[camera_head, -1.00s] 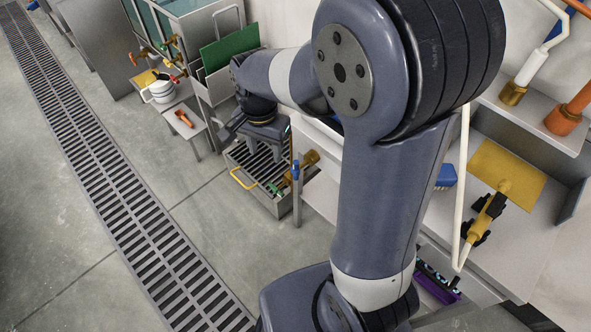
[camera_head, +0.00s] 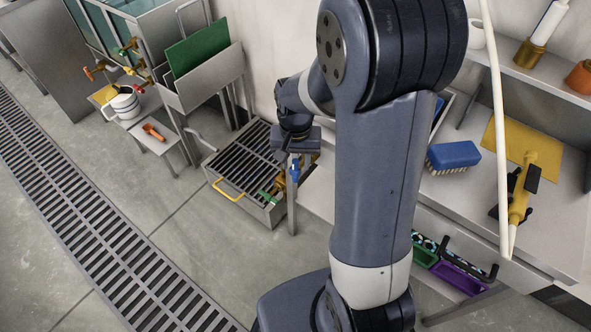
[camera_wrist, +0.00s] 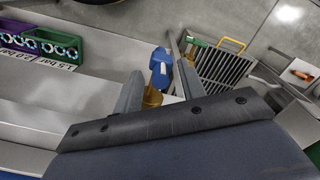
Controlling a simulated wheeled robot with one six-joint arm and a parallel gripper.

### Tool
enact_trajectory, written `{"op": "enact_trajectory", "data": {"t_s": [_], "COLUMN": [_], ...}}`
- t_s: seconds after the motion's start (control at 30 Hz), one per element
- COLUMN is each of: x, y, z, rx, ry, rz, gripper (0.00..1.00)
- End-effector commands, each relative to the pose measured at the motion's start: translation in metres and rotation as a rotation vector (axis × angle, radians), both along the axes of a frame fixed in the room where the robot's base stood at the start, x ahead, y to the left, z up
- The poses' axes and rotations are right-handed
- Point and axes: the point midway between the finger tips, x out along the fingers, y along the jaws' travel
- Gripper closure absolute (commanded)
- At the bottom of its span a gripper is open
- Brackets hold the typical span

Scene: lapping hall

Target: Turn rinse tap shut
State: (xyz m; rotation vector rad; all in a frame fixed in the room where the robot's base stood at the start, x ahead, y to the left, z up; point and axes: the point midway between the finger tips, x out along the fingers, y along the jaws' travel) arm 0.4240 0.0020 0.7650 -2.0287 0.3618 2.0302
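A tap with a blue lever (camera_head: 294,169) and a brass body stands on a grey post beside the slatted basin. In the wrist view the blue lever (camera_wrist: 160,67) shows just past and between my fingertips, with brass (camera_wrist: 152,97) below it. My gripper (camera_head: 293,150) is right above this tap in the head view. In the wrist view my gripper (camera_wrist: 160,82) is open, with one finger on each side. I cannot tell whether a finger touches the lever. My arm hides part of the brass body in the head view.
The slatted basin (camera_head: 216,166) has a yellow handle and a green-handled fitting (camera_head: 268,197). A bench (camera_head: 455,210) with a blue brush (camera_head: 453,157) is at right. Green and purple trays (camera_wrist: 50,45) sit near the gripper's left. Floor beyond the basin is clear.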

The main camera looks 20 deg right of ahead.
Motion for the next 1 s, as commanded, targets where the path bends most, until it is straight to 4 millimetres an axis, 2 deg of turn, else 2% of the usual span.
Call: {"op": "enact_trajectory", "data": {"t_s": [0.03,0.1,0.23,0.6,1.0], "x": [-0.001,-0.001,0.000,0.000,0.000], "y": [0.000,0.000,0.000,0.000,0.000], "z": [-0.011,-0.021,-0.032,-0.037,-0.036], "rx": [0.000,0.000,0.000,0.000,0.000], "ry": [0.003,0.003,0.001,-0.001,-0.001], "rz": [0.000,0.000,0.000,-0.001,-0.001], "gripper": [0.61,0.61,0.61,0.61,0.94]}}
